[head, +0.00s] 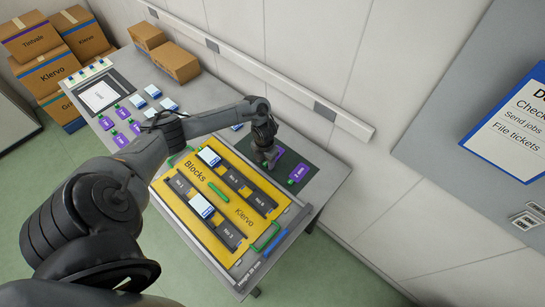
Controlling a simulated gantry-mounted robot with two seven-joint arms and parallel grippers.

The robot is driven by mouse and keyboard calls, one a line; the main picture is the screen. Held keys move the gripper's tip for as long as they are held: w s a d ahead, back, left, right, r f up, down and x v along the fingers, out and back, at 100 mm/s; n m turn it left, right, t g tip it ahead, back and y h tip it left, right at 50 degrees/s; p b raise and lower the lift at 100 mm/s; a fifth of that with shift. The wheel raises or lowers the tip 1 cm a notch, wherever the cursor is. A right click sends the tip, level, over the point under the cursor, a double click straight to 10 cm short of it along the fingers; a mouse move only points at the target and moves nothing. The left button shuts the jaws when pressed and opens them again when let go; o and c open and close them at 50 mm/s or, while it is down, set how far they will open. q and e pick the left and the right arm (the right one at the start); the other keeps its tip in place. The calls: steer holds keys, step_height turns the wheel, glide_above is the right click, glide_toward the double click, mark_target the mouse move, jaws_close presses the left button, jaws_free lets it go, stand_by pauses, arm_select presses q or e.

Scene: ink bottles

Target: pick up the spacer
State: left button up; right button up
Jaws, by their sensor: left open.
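Purple tags with green ends, which look like the spacers, lie on the table. One purple spacer (300,172), marked "2 mm", lies on the dark mat (312,160) at the table's right side. Another purple spacer (275,160) on the mat is partly hidden by my left gripper (270,155), which points down right over it. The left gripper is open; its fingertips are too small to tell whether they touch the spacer. More purple spacers (121,140) lie at the table's left. My right gripper is not in view.
A yellow tray (200,170) marked "Blocks" and "Klervo" has dark slots and green handles, with white-and-blue blocks (201,206) in it. Other such blocks (153,91) lie further back. Cardboard boxes (176,62) stand at the back, near the wall rail (260,70).

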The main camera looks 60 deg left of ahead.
arm_select(q)
jaws_close()
stand_by(0.3)
steer(key=shift+r, duration=0.1)
